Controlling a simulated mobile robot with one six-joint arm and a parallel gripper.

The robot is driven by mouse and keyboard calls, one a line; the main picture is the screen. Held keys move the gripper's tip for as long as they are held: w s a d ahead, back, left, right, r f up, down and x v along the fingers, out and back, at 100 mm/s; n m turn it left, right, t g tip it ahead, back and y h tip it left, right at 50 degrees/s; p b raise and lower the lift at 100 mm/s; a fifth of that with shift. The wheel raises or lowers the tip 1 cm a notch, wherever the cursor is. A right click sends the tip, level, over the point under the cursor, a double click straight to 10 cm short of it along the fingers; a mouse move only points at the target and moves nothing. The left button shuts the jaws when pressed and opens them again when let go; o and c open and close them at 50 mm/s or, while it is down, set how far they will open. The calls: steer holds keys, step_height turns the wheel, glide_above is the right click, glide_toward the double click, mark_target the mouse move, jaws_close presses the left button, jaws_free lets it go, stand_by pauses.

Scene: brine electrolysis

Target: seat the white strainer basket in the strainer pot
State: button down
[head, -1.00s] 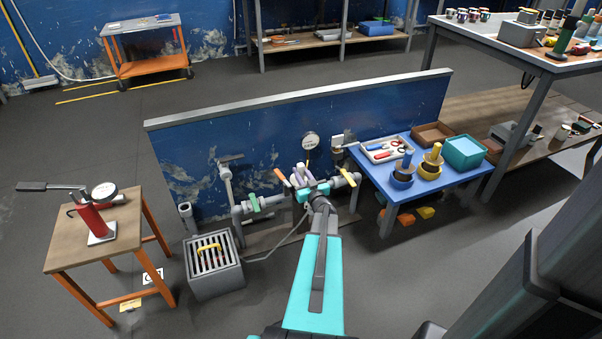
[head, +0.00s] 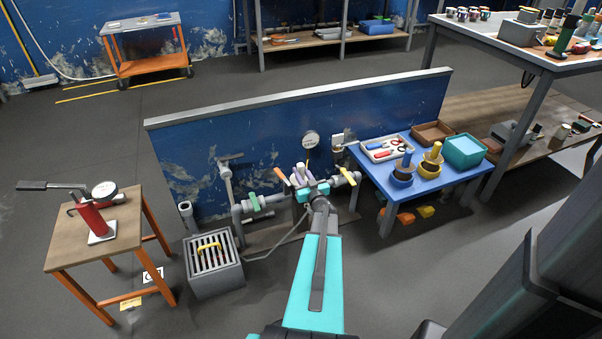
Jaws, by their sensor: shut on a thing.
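My gripper (head: 304,177) is at the end of the teal arm, over the grey pipe run in front of the low blue wall. It is shut on a small pale thing, which I take to be the white strainer basket (head: 299,171). The basket is small and partly hidden by the gripper. The strainer pot is not clearly visible; the gripper and arm cover the middle of the pipe run. I cannot tell whether the basket is inside the pot or above it.
Orange (head: 281,175), green (head: 252,202) and yellow (head: 348,175) handles flank the gripper along the pipes. A gauge (head: 310,139) stands behind. A blue table (head: 424,186) with tools is close on the right. A grated grey box (head: 216,281) stands at the lower left.

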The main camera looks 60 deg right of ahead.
steer(key=c, duration=1.4)
jaws_free()
steer(key=shift+c, duration=0.2)
steer(key=shift+s, duration=0.1)
steer(key=p+v, duration=0.2)
steer(key=v, duration=1.1)
steer(key=shift+s+a, duration=0.2)
steer(key=shift+a, duration=0.15)
